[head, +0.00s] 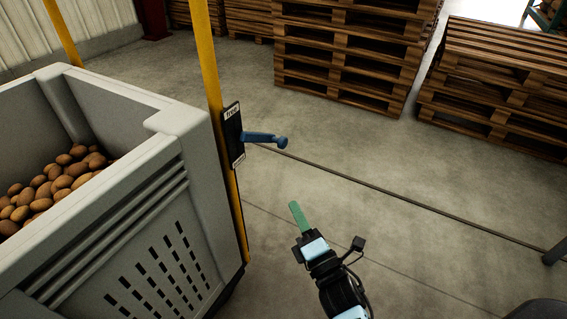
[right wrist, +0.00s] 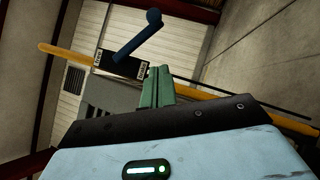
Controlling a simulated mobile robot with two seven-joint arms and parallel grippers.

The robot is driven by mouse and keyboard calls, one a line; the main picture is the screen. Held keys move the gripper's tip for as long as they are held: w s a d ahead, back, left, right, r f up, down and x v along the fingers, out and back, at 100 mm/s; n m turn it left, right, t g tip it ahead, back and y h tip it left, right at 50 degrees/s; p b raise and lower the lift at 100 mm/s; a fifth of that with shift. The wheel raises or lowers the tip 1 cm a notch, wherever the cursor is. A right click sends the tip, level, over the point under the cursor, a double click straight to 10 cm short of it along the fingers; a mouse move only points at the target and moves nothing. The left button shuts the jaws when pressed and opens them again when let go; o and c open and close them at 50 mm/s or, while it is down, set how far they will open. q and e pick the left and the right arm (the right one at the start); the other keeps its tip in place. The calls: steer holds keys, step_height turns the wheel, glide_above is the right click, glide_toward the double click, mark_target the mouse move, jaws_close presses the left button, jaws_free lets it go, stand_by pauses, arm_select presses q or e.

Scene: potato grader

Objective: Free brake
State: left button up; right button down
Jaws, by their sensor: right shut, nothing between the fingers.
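A blue brake lever (head: 264,139) with a round knob sticks out to the right from a black plate (head: 233,136) on a yellow post (head: 211,75). The plate's upper label seems to read "free". My right gripper (head: 296,210) has green fingers, which are shut and empty. It is below and to the right of the lever, apart from it. In the right wrist view the lever (right wrist: 138,36) and plate (right wrist: 122,64) are beyond the shut fingertips (right wrist: 160,72). My left gripper is not in view.
A grey crate (head: 165,215) holding potatoes (head: 60,180) stands on the left, beside the post. Stacked wooden pallets (head: 345,55) stand at the back, with more pallets (head: 500,80) at the right. The concrete floor around my right gripper is clear.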

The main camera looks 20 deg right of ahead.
steer(key=b, duration=0.2)
glide_toward(266, 140)
step_height(266, 140, down, 3)
steer(key=w, duration=0.3)
steer(key=shift+w+d+r, duration=0.95)
steer(key=shift+w+d, duration=0.05)
steer(key=shift+d, duration=0.1)
